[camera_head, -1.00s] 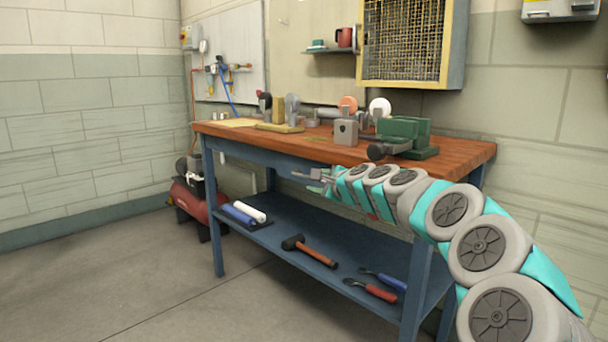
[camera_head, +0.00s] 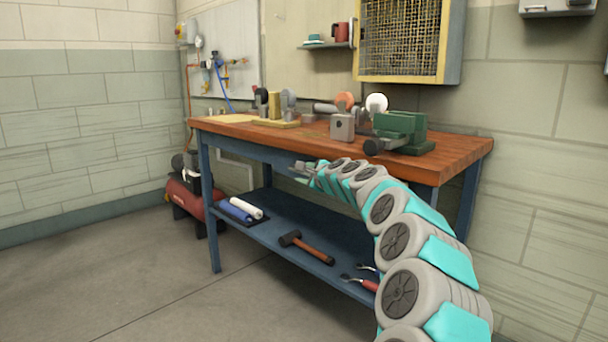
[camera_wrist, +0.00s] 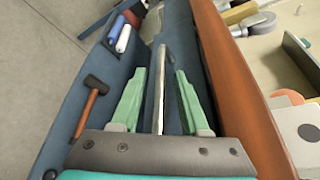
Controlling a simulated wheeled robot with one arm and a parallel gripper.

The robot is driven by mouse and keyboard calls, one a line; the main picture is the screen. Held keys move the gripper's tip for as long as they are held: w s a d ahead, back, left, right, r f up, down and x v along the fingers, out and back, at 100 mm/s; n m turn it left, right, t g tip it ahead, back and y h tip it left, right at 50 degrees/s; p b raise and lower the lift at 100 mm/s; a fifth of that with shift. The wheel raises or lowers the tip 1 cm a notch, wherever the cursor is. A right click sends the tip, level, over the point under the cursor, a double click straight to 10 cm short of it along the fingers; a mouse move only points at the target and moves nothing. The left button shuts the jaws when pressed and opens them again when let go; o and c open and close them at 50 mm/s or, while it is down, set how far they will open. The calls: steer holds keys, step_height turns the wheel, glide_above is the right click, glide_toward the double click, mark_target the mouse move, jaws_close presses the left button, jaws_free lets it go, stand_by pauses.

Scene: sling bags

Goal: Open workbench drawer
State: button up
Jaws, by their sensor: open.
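The workbench (camera_head: 455,160) has a reddish wooden top and a blue frame; its top edge (camera_wrist: 232,75) also shows in the wrist view. The blue drawer front lies under the top, and its outline is hard to make out. My gripper (camera_head: 303,171) is at the bench's front, just below the top. In the wrist view, my gripper (camera_wrist: 160,73) is open, with its two green fingers on either side of a grey bar (camera_wrist: 162,85) that looks like the drawer handle. I see gaps between the bar and both fingers. The drawer appears shut.
The lower shelf holds a hammer (camera_head: 305,247), pliers and blue and white rolls (camera_head: 238,209). A green vise (camera_head: 402,131) and other tools stand on the bench top. A red compressor (camera_head: 187,198) is at the left. The floor (camera_head: 110,275) in front is clear.

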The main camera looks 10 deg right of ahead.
steer(key=shift+c, duration=0.3)
jaws_close()
stand_by(1.2)
